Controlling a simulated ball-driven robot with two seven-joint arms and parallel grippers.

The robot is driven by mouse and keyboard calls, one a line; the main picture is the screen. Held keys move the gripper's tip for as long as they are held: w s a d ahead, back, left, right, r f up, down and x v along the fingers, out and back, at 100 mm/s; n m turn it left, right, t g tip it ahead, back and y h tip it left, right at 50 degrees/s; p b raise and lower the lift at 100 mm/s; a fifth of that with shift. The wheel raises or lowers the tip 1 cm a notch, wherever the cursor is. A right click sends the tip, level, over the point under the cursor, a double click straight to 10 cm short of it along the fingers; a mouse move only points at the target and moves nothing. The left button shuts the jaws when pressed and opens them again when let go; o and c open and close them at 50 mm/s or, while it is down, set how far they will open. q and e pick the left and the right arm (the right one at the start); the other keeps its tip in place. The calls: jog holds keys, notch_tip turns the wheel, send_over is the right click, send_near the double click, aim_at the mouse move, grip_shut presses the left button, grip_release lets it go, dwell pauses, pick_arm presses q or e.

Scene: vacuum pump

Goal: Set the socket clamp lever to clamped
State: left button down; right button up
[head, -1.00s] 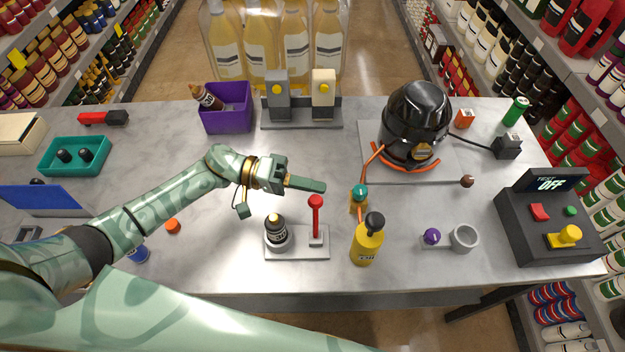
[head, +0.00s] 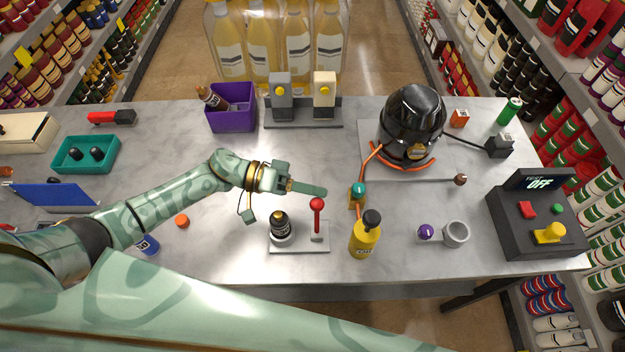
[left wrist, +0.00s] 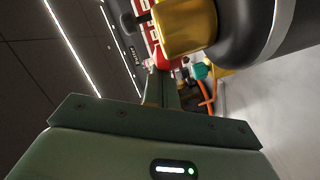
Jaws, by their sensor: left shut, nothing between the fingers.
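The socket clamp lever (head: 317,217) is a red stick with a round red knob, standing about upright at the right of a grey base plate (head: 297,248). A black bottle-like part with a pale band (head: 281,228) sits in the round socket at the plate's left. My left gripper (head: 323,191) is shut and empty. Its green fingers point right, just behind the lever's knob in the head view; I cannot tell whether they touch it. In the left wrist view the shut fingers (left wrist: 165,88) point toward blurred red and orange shapes. My right gripper is not in view.
A yellow oil can (head: 365,238) and a teal-topped valve (head: 358,194) stand close right of the lever. A black pump (head: 412,125) stands farther back, and a control box reading OFF (head: 538,218) at the right.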

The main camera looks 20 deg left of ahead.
aim_at(313, 203)
pick_arm(q)
jog(key=s+p, duration=0.1)
jog(key=r+m+p, duration=0.1)
jog(key=p, duration=0.1)
jog(key=s+m+p, duration=0.1)
jog(key=shift+s+d+r+t+y, duration=0.25)
jog(key=shift+s+d+t+y, duration=0.05)
jog(key=shift+s+d+y, duration=0.1)
jog(key=shift+s+d+f+m+p, duration=0.1)
jog(key=shift+s+d+m+p, duration=0.05)
jog(key=shift+s+m+p, duration=0.4)
jog(key=shift+s+d+f+m+p, duration=0.1)
jog(key=shift+s+m+p, duration=0.2)
jog(key=shift+m+p, duration=0.25)
